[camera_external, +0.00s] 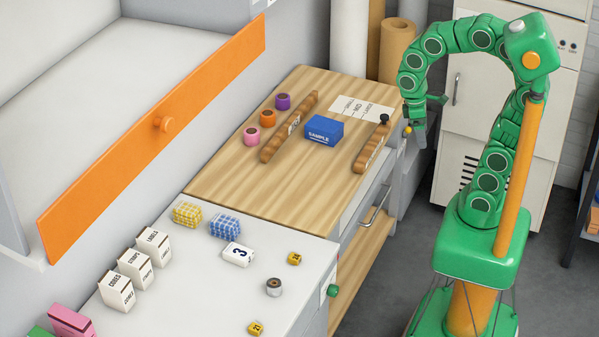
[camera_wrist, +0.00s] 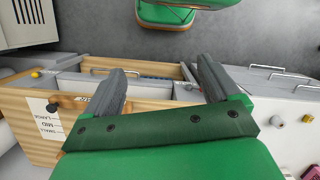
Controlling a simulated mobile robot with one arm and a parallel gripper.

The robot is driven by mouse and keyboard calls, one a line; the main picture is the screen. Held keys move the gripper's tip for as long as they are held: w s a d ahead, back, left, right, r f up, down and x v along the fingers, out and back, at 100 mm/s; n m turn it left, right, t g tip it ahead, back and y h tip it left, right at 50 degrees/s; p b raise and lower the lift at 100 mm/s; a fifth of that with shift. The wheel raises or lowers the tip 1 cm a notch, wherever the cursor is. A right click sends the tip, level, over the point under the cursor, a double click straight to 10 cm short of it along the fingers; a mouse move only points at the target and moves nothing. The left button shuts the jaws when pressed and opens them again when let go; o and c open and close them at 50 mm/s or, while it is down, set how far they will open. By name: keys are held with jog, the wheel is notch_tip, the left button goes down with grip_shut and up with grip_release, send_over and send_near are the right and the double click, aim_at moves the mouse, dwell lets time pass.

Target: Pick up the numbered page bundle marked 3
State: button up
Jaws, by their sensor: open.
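The page bundle marked 3 (camera_external: 237,255) is a small white block with a dark 3 on its face. It lies on the white counter in the external view, near the blue-and-white checked block (camera_external: 225,226). My gripper (camera_external: 417,140) hangs beyond the right edge of the wooden worktop, well away from the bundle and empty. In the wrist view my gripper (camera_wrist: 162,78) shows its two grey fingers spread apart with nothing between them. I cannot make out the bundle in the wrist view.
A yellow checked block (camera_external: 187,214), white boxes (camera_external: 133,269), a grey spool (camera_external: 274,287) and small yellow blocks (camera_external: 294,258) share the counter. The wooden worktop (camera_external: 240,190) holds a blue sample box (camera_external: 324,130) and ribbed bars (camera_external: 288,127). An orange drawer front (camera_external: 160,140) juts out at left.

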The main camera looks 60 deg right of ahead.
jog(key=w+r+n, duration=0.2)
jog(key=w+n, duration=0.1)
jog(key=w, duration=0.9)
jog(key=w+a+f+n+t+h, duration=0.15)
jog(key=w+a+n, duration=0.25)
jog(key=w, duration=0.4)
jog(key=w+a+f+n, duration=0.2)
jog(key=w+a+n, duration=0.15)
jog(key=w, duration=0.45)
jog(key=w+a+f+n+t+h, duration=0.1)
jog(key=w+a+n, duration=0.25)
jog(key=w, duration=0.45)
jog(key=n+y, duration=0.3)
jog(key=n, duration=1.5)
send_over(238, 251)
jog(key=f, duration=1.7)
jog(key=shift+w+d, duration=0.15)
jog(key=shift+w, duration=0.2)
jog(key=shift+s+a+f, duration=0.1)
jog(key=shift+s+f, duration=0.1)
jog(key=shift+f, duration=1.75)
jog(key=shift+s+a+f, duration=0.1)
jog(key=shift+s+f, duration=0.05)
jog(key=shift+f, duration=1.8)
